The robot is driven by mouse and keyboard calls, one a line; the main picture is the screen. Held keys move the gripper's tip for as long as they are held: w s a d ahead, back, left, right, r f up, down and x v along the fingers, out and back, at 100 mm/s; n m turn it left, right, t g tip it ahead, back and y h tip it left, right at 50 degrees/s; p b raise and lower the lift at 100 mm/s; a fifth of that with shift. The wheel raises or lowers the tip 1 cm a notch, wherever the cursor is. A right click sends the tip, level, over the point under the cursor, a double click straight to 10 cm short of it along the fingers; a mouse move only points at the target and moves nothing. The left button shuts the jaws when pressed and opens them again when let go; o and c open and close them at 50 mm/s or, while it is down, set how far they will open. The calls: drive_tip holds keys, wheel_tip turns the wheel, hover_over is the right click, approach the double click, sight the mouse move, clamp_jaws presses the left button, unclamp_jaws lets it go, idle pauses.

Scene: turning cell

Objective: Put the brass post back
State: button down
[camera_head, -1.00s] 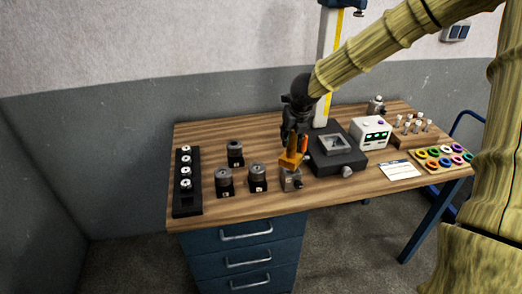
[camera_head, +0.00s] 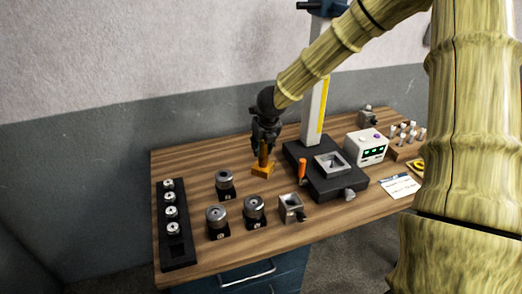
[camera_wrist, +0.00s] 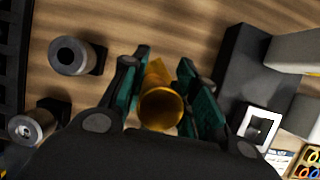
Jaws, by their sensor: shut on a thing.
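The brass post (camera_head: 263,160) is golden and has a wider foot. It is upright or nearly so in the head view. My gripper (camera_head: 265,143) is shut on its upper part, behind the small grey clamp block and left of the black stand. I cannot tell whether the foot touches the table. In the wrist view the brass post (camera_wrist: 160,106) shows end-on between the two dark green fingers of my gripper (camera_wrist: 161,75). The grey clamp block (camera_head: 290,207) stands near the front edge with nothing visible in it.
Grey cylinders on black bases (camera_head: 217,221) stand left of the clamp block. A black rack (camera_head: 179,252) with several metal pieces lies at the far left. A black stand (camera_head: 325,185), an orange-handled tool (camera_head: 302,170) and a white meter (camera_head: 366,147) are to the right.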

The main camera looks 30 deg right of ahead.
sight(265, 151)
drive_tip(key=shift+f, duration=3.5)
drive_tip(key=shift+f, duration=0.15)
drive_tip(key=c, duration=1.1)
unclamp_jaws()
drive_tip(key=shift+s, duration=0.1)
drive_tip(key=shift+b+v, duration=0.3)
drive_tip(key=shift+v, duration=5.75)
